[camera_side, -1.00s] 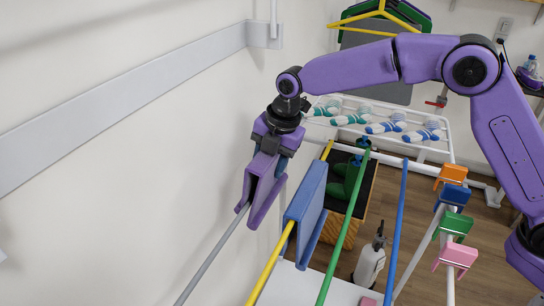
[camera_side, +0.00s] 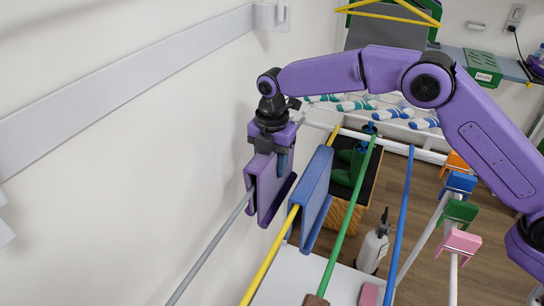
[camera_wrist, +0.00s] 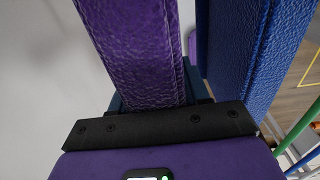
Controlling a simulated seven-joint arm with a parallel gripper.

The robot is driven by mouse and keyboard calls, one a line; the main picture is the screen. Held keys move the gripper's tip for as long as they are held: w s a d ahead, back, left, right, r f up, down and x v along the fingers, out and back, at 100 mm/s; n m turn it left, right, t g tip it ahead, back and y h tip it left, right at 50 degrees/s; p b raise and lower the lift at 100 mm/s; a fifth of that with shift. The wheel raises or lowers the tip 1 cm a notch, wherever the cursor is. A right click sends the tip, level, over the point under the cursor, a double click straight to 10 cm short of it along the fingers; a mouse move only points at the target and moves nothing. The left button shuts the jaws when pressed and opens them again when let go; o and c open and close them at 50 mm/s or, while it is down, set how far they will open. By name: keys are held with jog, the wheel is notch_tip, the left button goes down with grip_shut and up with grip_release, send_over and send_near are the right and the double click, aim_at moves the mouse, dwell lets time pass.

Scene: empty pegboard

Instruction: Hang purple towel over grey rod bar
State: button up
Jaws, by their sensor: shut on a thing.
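In the side view my gripper (camera_side: 269,150) points down and is shut on the top of the purple towel (camera_side: 264,185). The towel is folded, with two flaps hanging down. The grey rod bar (camera_side: 209,251) runs along the wall and meets the towel at its near end. The rod seems to enter between the flaps, close to the left one; its far part is hidden behind the towel. In the wrist view the purple towel (camera_wrist: 137,50) lies between my gripper's fingers (camera_wrist: 158,98); the rod is not visible there.
A blue towel (camera_side: 315,188) hangs on the yellow rod (camera_side: 268,262) just right of the purple towel, with little gap. Its side fills much of the wrist view (camera_wrist: 235,50). Green (camera_side: 340,232) and blue (camera_side: 398,235) rods stand farther right. The white wall (camera_side: 120,210) is close on the left.

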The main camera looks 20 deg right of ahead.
jog(key=shift+f, duration=1.3)
jog(key=o, duration=1.2)
jog(key=shift+o, duration=0.2)
notch_tip(320, 180, up, 17)
jog(key=shift+s+d+r, duration=0.1)
jog(key=shift+s, duration=0.05)
jog(key=shift+r, duration=0.1)
jog(key=shift+s, duration=0.1)
